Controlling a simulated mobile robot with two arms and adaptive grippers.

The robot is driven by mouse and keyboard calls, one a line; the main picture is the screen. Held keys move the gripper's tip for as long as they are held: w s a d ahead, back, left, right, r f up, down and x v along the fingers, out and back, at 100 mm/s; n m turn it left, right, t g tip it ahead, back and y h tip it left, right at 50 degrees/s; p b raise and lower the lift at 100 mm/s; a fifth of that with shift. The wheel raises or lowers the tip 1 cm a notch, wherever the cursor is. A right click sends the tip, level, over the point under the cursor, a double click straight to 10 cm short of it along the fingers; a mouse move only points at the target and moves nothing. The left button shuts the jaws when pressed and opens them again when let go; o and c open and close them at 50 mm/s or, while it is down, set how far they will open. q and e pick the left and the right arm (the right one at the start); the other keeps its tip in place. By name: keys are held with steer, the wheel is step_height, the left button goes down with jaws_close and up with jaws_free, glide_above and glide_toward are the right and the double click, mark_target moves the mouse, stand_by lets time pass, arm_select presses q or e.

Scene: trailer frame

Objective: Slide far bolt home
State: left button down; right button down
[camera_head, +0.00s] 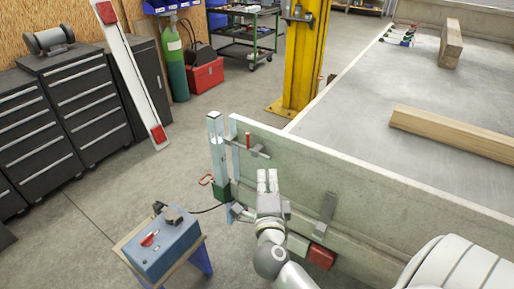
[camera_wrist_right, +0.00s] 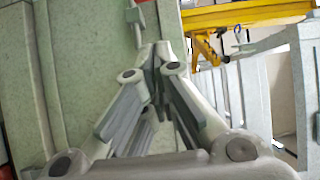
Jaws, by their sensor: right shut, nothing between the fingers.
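The trailer's side board (camera_head: 350,180) stands upright along the bed. At its far-left end is a pale post (camera_head: 216,150) with a green lower part. Near the board's top, beside the post, is a grey bolt (camera_head: 260,153) with a small red upright handle (camera_head: 248,141). I cannot tell how far the bolt reaches into the post. My right gripper (camera_head: 267,176) is in front of the board, below and right of the bolt and apart from it. It is shut and empty; its fingers meet in the right wrist view (camera_wrist_right: 158,52). My left gripper is out of view.
A blue box (camera_head: 166,245) with a red switch stands on a small stool left of my right arm, with a black cable towards the post. A grey hinge strap (camera_head: 326,212) and red lamp (camera_head: 321,257) are right of the gripper. A yellow column (camera_head: 303,55) stands behind.

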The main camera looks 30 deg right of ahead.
steer(key=shift+s+d+r+m, duration=0.1)
steer(key=shift+r+m, duration=0.2)
steer(key=shift+r, duration=0.05)
steer(key=x, duration=0.4)
steer(key=a+x, duration=0.1)
steer(key=x, duration=0.3)
steer(key=w+x, duration=0.1)
steer(key=x, duration=0.3)
steer(key=shift+w+a+f+p, duration=0.15)
steer(key=shift+a+p, duration=0.15)
steer(key=shift+p, duration=0.1)
steer(key=shift+w+a, duration=0.15)
steer(key=shift+w, duration=0.35)
